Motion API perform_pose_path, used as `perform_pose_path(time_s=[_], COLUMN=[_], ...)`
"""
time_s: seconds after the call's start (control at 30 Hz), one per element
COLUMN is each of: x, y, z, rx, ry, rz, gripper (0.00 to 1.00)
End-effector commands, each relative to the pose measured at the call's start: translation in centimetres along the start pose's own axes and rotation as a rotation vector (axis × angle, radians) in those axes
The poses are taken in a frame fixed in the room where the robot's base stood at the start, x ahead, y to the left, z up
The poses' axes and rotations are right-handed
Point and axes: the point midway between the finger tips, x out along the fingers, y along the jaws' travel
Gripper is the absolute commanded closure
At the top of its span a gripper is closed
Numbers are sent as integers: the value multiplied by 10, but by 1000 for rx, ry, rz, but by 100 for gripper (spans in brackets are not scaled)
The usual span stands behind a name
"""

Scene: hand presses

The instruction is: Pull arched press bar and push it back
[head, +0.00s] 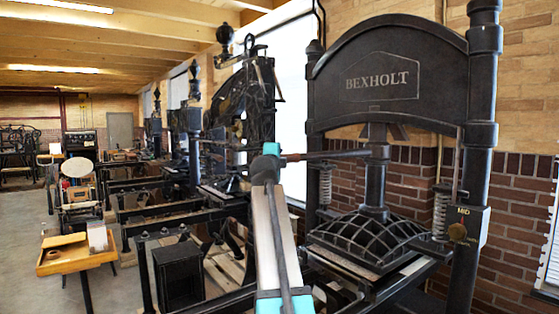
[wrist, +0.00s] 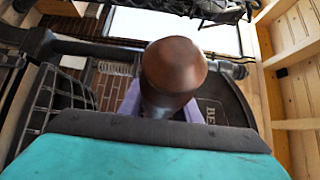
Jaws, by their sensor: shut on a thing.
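The arched black hand press (head: 375,75), lettered BEXHOLT, stands at the right in the head view. Its dark press bar (head: 335,154) runs left from the central column (head: 376,185) and ends in a brown wooden handle (head: 293,157). My gripper (head: 275,154) is at that handle, shut on it. In the wrist view the round end of the wooden handle (wrist: 174,70) sticks up past the dark finger pad (wrist: 160,130). The far finger is mostly hidden behind the handle. The ribbed black platen (head: 372,237) lies under the column.
More presses (head: 245,105) stand in a row behind and left. A wooden table (head: 75,258) is at the lower left. Open floor (head: 25,235) shows at the far left.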

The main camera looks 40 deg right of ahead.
Motion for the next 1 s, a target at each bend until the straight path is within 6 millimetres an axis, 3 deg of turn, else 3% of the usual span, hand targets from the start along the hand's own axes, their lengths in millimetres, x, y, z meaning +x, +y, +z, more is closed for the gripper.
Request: perform_pose_path(time_s=[0.13,0.17,0.27,0.67,1.0], x=[2,2,2,-1,-30], y=[-7,-7,-6,-3,0], z=[4,4,3,0,-1], rx=[3,3,3,1,2], ry=[-8,-8,-7,-3,-3], rz=[-11,-11,-10,-6,-6], gripper=[100,68,52,52,52])
